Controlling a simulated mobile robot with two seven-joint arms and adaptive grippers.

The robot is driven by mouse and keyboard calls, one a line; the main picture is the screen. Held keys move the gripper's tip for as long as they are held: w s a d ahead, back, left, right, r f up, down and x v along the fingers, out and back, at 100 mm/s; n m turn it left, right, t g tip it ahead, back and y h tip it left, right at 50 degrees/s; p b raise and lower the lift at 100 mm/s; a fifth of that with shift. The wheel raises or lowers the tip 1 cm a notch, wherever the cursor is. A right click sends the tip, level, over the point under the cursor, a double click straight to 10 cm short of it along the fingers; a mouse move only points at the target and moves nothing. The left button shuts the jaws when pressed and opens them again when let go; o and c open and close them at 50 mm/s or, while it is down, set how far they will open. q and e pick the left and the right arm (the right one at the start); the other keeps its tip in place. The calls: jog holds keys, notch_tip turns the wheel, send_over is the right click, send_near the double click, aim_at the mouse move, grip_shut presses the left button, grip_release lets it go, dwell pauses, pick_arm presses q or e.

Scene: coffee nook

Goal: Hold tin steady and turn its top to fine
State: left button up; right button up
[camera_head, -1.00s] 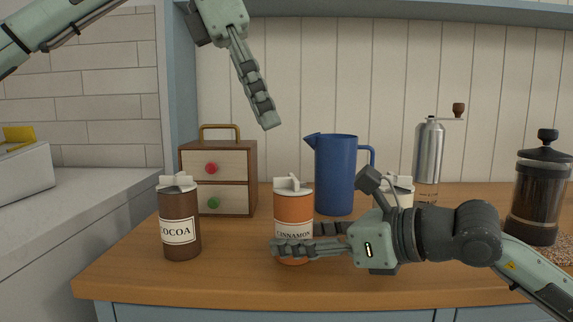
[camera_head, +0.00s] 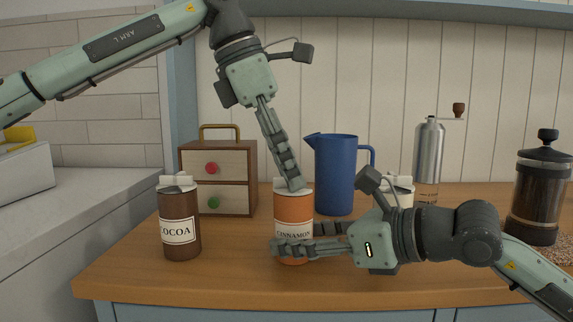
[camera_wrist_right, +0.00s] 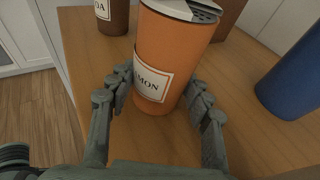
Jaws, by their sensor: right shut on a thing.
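The orange cinnamon tin (camera_head: 293,206) stands upright on the wooden counter; it also shows in the right wrist view (camera_wrist_right: 170,50). Its pale top (camera_wrist_right: 180,8) shows several small holes at one side in that view. My right gripper (camera_head: 297,239) is shut on the tin's lower body, one finger on each side. My left gripper (camera_head: 294,186) points down from above with its fingertips at the tin's top, hiding the raised grip there. Its fingers line up edge-on, so their opening is hidden. I cannot tell whether they touch the top.
A brown cocoa tin (camera_head: 180,245) stands to the left, and a pale tin (camera_head: 406,198) is partly hidden behind my right gripper. A small drawer box (camera_head: 232,160), blue jug (camera_head: 336,175), grinder (camera_head: 428,160) and French press (camera_head: 538,195) stand behind or right.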

pick_arm(q)
jog(key=c, duration=0.8)
jog(key=shift+w+m+g, duration=0.1)
jog(key=shift+m+g, duration=0.4)
jog(key=shift+m, duration=0.7)
jog(key=o, duration=1.2)
jog(key=shift+r, duration=0.15)
jog(key=v, duration=1.1)
jog(key=shift+a+r, duration=0.25)
jog(key=shift+r, duration=0.1)
pick_arm(e)
jog(key=o, duration=0.9)
